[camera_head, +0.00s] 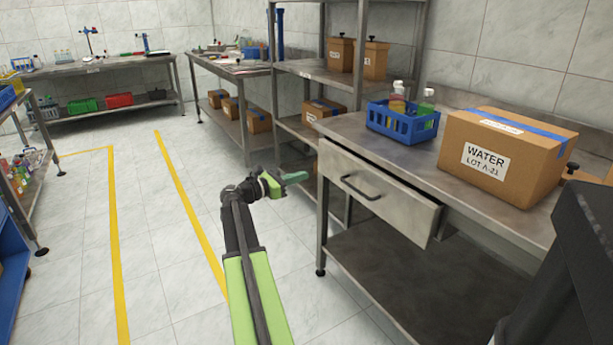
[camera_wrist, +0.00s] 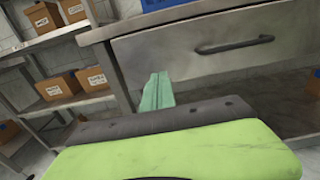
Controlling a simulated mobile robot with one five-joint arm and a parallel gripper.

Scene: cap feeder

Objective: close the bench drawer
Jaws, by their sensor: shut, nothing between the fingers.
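The bench drawer (camera_head: 385,203) has a grey metal front and stands partly out from under the steel bench top (camera_head: 355,130). Its right end juts forward of the bench frame. A dark bar handle (camera_head: 360,188) is on the drawer front. In the wrist view the drawer front (camera_wrist: 190,65) fills the upper middle, with the handle (camera_wrist: 235,46) to the right. My gripper (camera_head: 297,177) is left of the drawer front, apart from the handle and empty. Its green fingers (camera_wrist: 157,92) are shut together and point toward the drawer's lower left part in the wrist view.
On the bench top stand a blue basket (camera_head: 400,123) with bottles and a large WATER carton (camera_head: 505,158). A steel shelf rack (camera_head: 313,72) with cartons stands behind the bench's left end. The bench's lower shelf (camera_head: 400,270) is bare. Open floor lies to the left.

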